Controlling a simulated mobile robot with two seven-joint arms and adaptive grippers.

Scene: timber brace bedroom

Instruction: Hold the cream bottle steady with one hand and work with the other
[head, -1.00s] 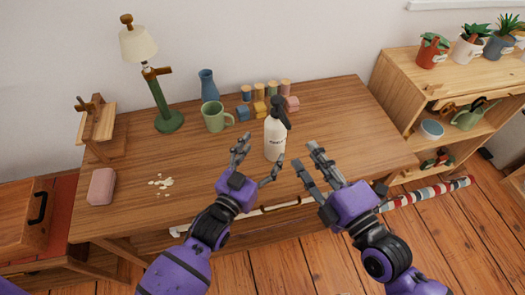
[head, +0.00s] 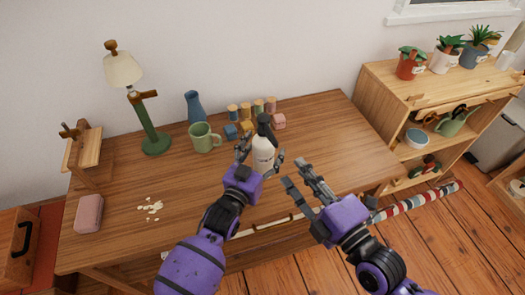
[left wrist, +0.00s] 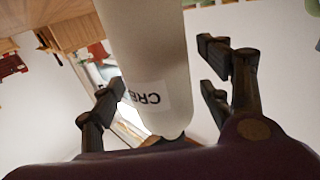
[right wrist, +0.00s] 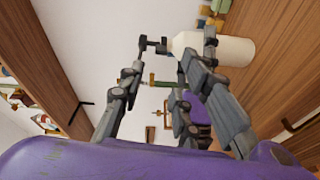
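The cream bottle (head: 263,154), white with a black pump top, stands upright on the wooden table. My left gripper (head: 260,157) is open with its fingers on either side of the bottle. In the left wrist view the bottle (left wrist: 157,60), with part of its label showing, is between the fingers, with a gap on the right side. My right gripper (head: 296,173) is open and empty, to the right of the bottle and nearer the table's front edge. The right wrist view shows the bottle (right wrist: 232,50) beyond its spread fingers.
Behind the bottle are a green mug (head: 204,138), a blue vase (head: 194,106) and several coloured blocks (head: 246,127). A lamp (head: 150,120), a pink block (head: 89,213) and cream-coloured bits (head: 150,208) are at left. The table's right part (head: 335,135) is clear.

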